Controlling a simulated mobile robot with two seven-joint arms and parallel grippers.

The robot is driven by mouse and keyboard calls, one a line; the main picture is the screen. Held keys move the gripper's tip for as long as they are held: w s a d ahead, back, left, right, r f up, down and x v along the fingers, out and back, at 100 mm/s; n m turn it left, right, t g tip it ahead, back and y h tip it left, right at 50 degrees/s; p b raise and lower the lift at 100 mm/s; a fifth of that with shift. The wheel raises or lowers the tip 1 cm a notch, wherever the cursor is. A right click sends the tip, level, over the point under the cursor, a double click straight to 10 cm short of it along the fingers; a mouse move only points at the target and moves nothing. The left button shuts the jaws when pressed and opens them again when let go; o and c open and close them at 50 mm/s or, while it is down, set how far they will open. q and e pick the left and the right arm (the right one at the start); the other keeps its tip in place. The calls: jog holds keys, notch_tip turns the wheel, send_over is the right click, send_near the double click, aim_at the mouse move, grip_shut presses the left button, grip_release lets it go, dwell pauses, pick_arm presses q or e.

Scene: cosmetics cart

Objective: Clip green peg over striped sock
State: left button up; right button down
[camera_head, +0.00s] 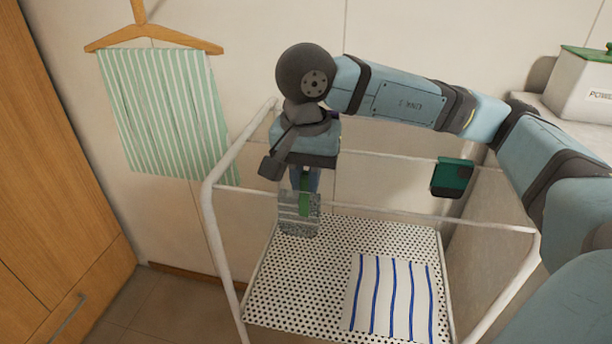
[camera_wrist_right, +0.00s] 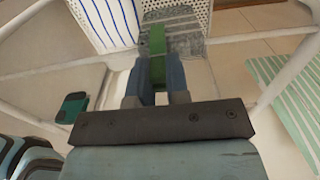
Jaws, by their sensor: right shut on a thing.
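My right gripper (camera_head: 305,182) points down and is shut on the green peg (camera_head: 304,205). In the right wrist view the green peg (camera_wrist_right: 157,55) stands upright between the fingers (camera_wrist_right: 155,82). A grey striped sock (camera_head: 287,218) is at the rack's near rail, right at the peg. In the wrist view the sock (camera_wrist_right: 184,42) lies beyond and around the peg's tip. The peg overlaps the sock and rail in both views; I cannot tell if its jaws straddle them. My left gripper is not in view.
The white rack rail (camera_head: 400,212) runs across above a perforated tray (camera_head: 262,285) with a blue-striped cloth (camera_head: 393,298). A dark green holder (camera_head: 451,177) is at the right. A green-striped towel (camera_head: 165,115) hangs left. A white box (camera_head: 587,85) stands far right.

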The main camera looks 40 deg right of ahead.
jog(key=c, duration=1)
grip_release()
jog(key=shift+r, duration=0.1)
notch_tip(320, 180, up, 14)
jog(key=shift+f+p, duration=0.2)
jog(key=shift+p, duration=0.1)
